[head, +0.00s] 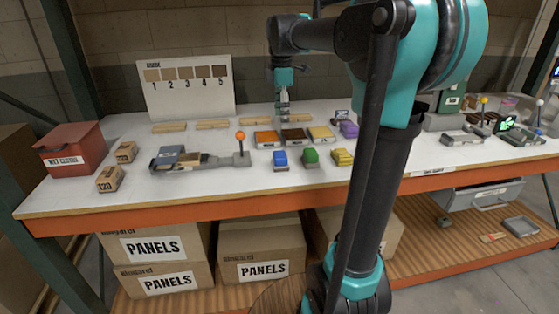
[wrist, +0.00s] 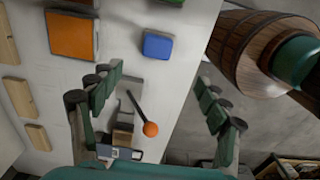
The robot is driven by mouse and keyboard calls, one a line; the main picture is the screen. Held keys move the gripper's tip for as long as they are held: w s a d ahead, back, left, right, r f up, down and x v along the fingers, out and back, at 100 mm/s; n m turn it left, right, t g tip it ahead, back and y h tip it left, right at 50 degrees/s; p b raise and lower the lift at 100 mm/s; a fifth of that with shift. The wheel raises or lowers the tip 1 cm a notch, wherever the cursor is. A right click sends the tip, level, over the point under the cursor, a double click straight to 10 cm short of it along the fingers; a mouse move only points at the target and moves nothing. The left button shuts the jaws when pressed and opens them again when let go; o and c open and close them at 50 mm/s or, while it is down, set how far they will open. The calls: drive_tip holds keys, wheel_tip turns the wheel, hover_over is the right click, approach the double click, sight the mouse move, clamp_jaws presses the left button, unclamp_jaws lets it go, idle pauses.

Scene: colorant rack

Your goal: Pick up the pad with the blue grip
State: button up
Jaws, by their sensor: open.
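The pad with the blue grip (head: 280,158) sits on the white bench top near its front edge, left of a pad with a green grip (head: 310,156) and a pad with a yellow grip (head: 342,157). In the wrist view the blue pad (wrist: 158,45) lies flat, beyond and between the spread fingers, with nothing covering it. My gripper (head: 284,112) hangs above the bench behind the pads, over the row of colored trays. In the wrist view my gripper (wrist: 160,98) is open and empty.
An orange tray (head: 267,138) and other trays stand behind the pads. A lever with an orange ball (head: 240,136) rises from a grey fixture left of the blue pad. A red box (head: 72,147) stands at the left end. Bench in front of the pads is clear.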

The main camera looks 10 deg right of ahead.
approach(280, 154)
drive_tip(key=f, duration=0.5)
drive_tip(key=shift+s+d+f, duration=0.15)
drive_tip(key=shift+s, duration=0.1)
drive_tip(key=f, duration=0.5)
drive_tip(key=shift+w, duration=0.2)
drive_tip(key=c, duration=1.3)
drive_tip(key=shift+c, duration=0.2)
wheel_tip(280, 154, up, 20)
